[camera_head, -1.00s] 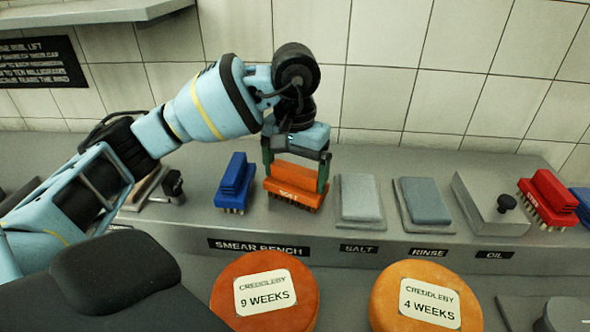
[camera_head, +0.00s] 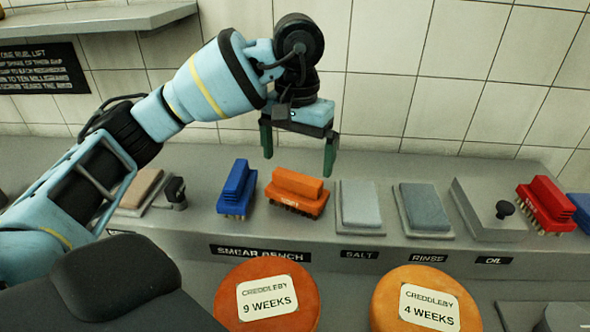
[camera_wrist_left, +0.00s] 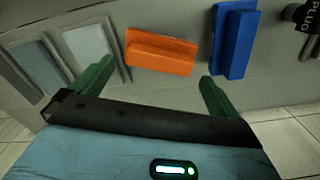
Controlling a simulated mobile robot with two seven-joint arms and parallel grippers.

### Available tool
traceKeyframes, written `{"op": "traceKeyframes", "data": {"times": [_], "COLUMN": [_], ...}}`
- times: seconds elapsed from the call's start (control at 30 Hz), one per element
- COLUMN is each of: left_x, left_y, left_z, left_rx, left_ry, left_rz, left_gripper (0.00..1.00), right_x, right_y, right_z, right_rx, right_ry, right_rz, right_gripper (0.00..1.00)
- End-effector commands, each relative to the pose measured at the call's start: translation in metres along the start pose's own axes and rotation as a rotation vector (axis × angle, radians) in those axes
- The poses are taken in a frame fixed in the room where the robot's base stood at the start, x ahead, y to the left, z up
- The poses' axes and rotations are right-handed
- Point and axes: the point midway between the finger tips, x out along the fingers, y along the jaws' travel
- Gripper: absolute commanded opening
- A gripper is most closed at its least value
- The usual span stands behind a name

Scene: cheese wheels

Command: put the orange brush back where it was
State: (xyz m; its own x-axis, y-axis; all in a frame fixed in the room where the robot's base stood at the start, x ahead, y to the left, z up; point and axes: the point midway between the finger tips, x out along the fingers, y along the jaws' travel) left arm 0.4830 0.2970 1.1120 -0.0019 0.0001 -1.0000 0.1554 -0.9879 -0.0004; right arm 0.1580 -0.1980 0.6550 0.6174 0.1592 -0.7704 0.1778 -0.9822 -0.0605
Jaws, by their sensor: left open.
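The orange brush (camera_head: 297,190) rests bristles down on the grey bench (camera_head: 332,255), to the right of the blue brush (camera_head: 236,188) and left of the salt block. It sits slightly turned, with a small gap to the blue brush. My left gripper (camera_head: 298,150) is open and empty above and behind the orange brush, its green fingers apart and clear of it. In the left wrist view the orange brush (camera_wrist_left: 160,54) lies beyond the open fingers (camera_wrist_left: 152,82), with the blue brush (camera_wrist_left: 235,42) beside it. My right gripper is not in view.
A lidded grey box (camera_head: 478,212) and a red brush (camera_head: 546,202) are further right. Two cheese wheels, marked 9 weeks (camera_head: 240,318) and 4 weeks (camera_head: 390,285), are in front. A tiled wall rises behind.

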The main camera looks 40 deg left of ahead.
Motion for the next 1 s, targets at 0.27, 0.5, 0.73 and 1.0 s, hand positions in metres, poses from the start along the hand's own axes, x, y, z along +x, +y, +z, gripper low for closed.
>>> {"op": "traceKeyframes", "data": {"times": [0.27, 0.5, 0.73, 1.0], "left_x": [-0.053, -0.064, -0.063, -0.063], "left_y": [-0.001, -0.001, 0.0, 0.0], "left_z": [0.0, 0.0, 0.0, 0.0], "left_rx": [-0.001, -0.001, -0.001, 0.0], "left_ry": [0.008, 0.002, 0.001, 0.001], "left_rz": [0.001, 0.0, 0.0, 0.0], "left_gripper": [1.0, 1.0, 1.0, 1.0], "right_x": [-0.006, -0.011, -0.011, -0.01], "right_y": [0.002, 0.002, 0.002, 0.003], "right_z": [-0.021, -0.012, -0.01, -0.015], "right_rx": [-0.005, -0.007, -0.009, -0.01], "right_ry": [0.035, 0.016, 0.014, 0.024], "right_rz": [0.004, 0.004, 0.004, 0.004], "right_gripper": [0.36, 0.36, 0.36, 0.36]}}
